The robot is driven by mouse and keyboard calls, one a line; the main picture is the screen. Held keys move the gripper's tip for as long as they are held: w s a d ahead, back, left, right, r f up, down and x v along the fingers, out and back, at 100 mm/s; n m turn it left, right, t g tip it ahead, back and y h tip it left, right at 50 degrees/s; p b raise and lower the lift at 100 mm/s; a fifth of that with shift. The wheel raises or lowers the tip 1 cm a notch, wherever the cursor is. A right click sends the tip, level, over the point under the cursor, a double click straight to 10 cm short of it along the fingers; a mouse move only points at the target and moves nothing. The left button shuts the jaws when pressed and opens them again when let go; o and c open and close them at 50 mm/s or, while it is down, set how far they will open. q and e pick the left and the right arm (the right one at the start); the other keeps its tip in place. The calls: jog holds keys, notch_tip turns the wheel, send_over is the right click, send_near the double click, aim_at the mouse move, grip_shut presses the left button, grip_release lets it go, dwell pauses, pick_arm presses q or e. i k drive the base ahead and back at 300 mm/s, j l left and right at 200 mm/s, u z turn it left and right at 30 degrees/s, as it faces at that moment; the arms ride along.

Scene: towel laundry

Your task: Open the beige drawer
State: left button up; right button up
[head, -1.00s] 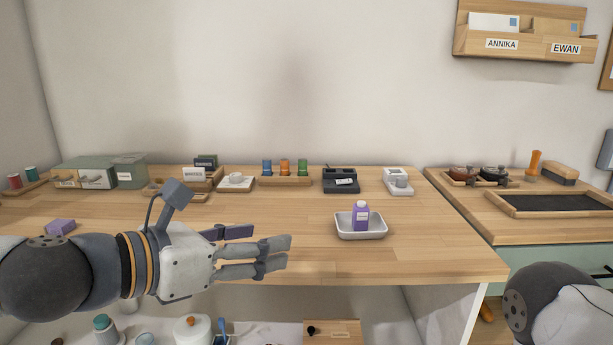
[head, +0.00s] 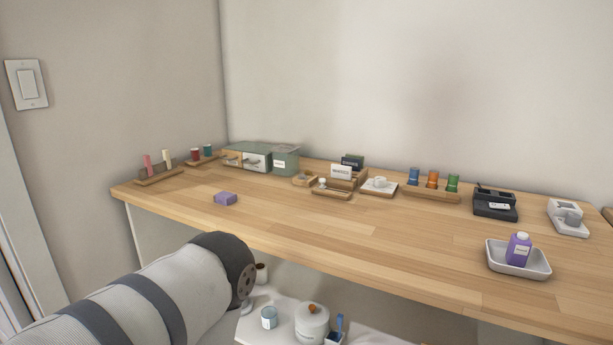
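A small grey-green drawer unit (head: 252,146) stands at the back left of the wooden table. Its front has a beige drawer (head: 231,159) on the left and a whiter drawer (head: 255,162) beside it, both with small handles. Both look closed, though they are small in the view. My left arm comes in at the bottom left, below and in front of the unit, but its gripper is out of the picture. My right gripper is not in view.
A purple block (head: 225,198) lies on the table (head: 330,235) in front of the unit. A lidded green box (head: 285,161) adjoins the unit's right side. Wooden holders stand to its left. A white tray (head: 518,262) holds a purple bottle (head: 518,248) at right. The table's middle is clear.

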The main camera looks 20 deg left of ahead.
aim_at(239, 156)
jog(key=u, duration=1.2)
jog(key=i+j+z, duration=0.1)
jog(key=j+z, duration=0.4)
jog(key=j, duration=0.45)
jog(key=k+j+z, duration=0.1)
jog(key=j+z, duration=0.35)
jog(key=j, duration=0.5)
